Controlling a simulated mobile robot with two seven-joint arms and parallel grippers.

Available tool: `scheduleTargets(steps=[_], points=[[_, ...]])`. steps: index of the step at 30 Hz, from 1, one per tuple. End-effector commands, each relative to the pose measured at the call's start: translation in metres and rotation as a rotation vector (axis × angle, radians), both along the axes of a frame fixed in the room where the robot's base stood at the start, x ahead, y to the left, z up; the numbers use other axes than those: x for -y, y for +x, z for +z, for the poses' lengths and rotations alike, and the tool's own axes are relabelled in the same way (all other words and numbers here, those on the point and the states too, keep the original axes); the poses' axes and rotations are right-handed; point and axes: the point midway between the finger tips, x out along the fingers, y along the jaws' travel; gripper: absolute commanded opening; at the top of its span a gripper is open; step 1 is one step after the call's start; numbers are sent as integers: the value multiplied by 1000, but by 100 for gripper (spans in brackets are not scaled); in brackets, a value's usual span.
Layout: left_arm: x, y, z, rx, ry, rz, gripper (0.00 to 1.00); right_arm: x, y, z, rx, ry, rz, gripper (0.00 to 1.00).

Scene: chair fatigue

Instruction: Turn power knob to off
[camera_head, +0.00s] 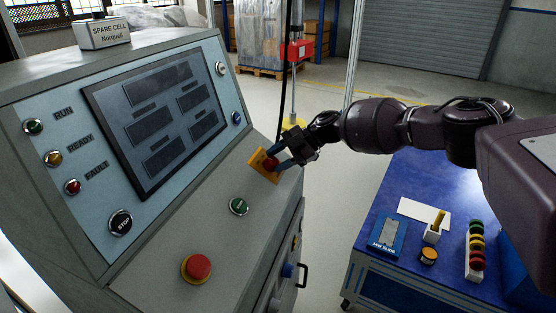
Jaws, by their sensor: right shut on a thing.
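The power knob (270,164) is red on a yellow square plate (257,167), at the right edge of the grey console's sloping panel. My right gripper (277,156) reaches it from the right and is shut on the knob, its fingers on either side. The fingers hide part of the knob, and its exact angle is too small to tell. My left gripper is not in view.
The console (150,270) carries a green button (239,206), a large red button (197,267), a STOP button (121,222) and a dark screen (158,118). A blue table (385,285) with small parts stands at the right. Open floor lies behind.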

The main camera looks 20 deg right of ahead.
Motion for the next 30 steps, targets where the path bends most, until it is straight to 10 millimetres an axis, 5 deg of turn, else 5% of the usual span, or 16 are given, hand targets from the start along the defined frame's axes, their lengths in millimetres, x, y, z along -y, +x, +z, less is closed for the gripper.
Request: scheduleTargets(steps=[23, 24, 28, 30], points=[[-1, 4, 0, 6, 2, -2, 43, 0, 2, 3, 50, -37, 89, 18], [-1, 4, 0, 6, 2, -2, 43, 0, 2, 3, 50, -37, 89, 45], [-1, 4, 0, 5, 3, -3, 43, 0, 2, 2, 49, -37, 89, 64], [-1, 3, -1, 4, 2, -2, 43, 0, 1, 2, 47, -37, 89, 66]])
